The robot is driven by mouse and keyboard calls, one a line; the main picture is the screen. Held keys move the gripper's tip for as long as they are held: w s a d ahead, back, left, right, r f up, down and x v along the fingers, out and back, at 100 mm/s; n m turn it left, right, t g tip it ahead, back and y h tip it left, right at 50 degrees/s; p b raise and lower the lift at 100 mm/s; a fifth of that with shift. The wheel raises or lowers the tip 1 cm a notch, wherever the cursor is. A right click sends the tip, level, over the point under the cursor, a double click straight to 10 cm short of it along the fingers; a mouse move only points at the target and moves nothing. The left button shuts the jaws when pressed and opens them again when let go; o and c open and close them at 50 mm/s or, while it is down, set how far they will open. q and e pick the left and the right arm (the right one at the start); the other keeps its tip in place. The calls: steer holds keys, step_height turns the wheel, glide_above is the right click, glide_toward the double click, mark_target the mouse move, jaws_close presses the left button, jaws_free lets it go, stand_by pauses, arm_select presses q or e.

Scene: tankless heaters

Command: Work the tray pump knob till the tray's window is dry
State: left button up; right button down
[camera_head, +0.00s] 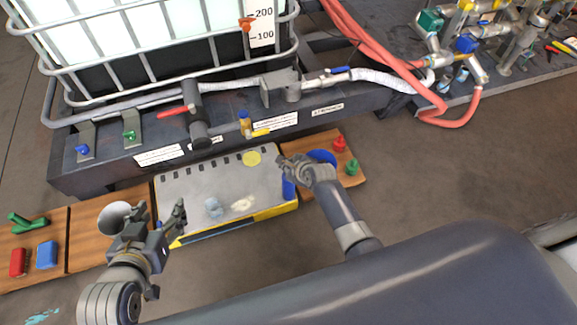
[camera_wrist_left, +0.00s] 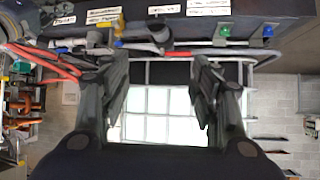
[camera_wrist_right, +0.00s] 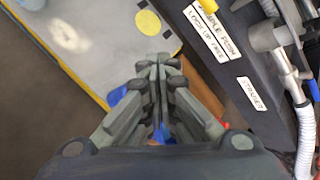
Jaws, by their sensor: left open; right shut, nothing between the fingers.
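The grey tray (camera_head: 225,185) with a yellow front edge lies on the floor below the bench. A yellow disc (camera_head: 252,158) is at its far right, and pale blue and whitish patches (camera_head: 243,203) lie on its top. A dark strip, perhaps its window (camera_head: 215,230), runs along the front. A blue part (camera_head: 288,188) at the tray's right end may be the pump knob; I cannot tell. It shows partly behind my right gripper (camera_wrist_right: 158,62), which is shut and empty above the tray's right edge (camera_head: 283,163). My left gripper (camera_head: 172,212) is open and empty near the tray's left end.
Wooden boards flank the tray; the left one (camera_head: 35,235) holds red, blue and green pieces, the right one red and green knobs (camera_head: 352,168). The bench (camera_head: 110,165) with labels, valves and a caged tank (camera_head: 120,40) stands behind.

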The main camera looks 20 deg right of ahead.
steer(key=shift+r+p, duration=0.4)
steer(key=shift+p, duration=0.05)
steer(key=shift+r+p, duration=0.35)
steer(key=shift+p, duration=0.05)
arm_select(q)
steer(key=s+a+f+g+y, duration=0.1)
steer(key=s+a+f+g, duration=0.2)
steer(key=s+f+g, duration=0.2)
steer(key=shift+s+f, duration=0.25)
steer(key=shift+s, duration=1.65)
steer(key=shift+d, duration=0.1)
arm_select(e)
steer(key=shift+r, duration=0.1)
